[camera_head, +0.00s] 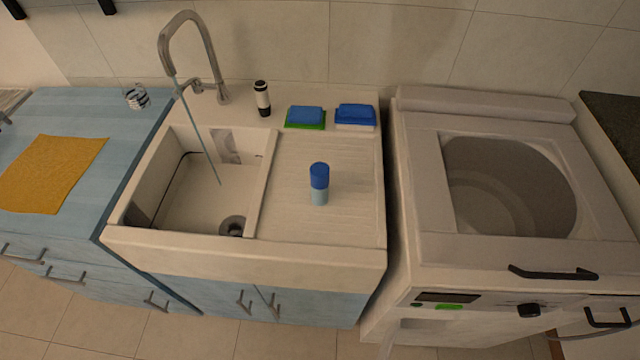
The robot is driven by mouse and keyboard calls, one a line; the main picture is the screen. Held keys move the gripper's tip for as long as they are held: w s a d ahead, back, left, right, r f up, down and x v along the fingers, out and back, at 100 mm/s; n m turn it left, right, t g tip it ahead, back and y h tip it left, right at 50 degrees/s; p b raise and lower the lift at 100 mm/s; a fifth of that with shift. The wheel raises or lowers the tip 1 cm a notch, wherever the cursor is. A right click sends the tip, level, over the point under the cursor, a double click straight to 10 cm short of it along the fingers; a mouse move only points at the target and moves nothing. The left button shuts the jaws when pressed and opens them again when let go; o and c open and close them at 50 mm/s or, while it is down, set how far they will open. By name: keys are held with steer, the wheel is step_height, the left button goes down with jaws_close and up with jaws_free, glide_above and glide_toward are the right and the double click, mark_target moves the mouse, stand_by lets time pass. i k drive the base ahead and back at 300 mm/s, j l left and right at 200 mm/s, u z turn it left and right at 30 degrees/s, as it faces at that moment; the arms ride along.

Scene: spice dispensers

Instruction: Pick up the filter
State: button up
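No object is clearly recognisable as a filter. A small upright cylinder (319,184) with a blue top and a pale, light-blue lower part stands on the sink's ribbed drainboard (290,222), right of the basin. A smaller white cylinder (262,98) with a black top and black base stands on the sink's back ledge, right of the tap. I cannot tell whether either is the filter. My gripper is not in view.
A tap (192,62) runs water into the basin (190,190). Two sponges, one blue and green (305,117), one blue and white (355,114), lie behind the drainboard. A striped cup (136,98) and yellow cloth (52,172) are left. A washing machine (515,246) stands right.

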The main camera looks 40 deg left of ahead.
mark_target(319, 171)
steer(key=l+u, duration=0.2)
steer(key=u, duration=0.6)
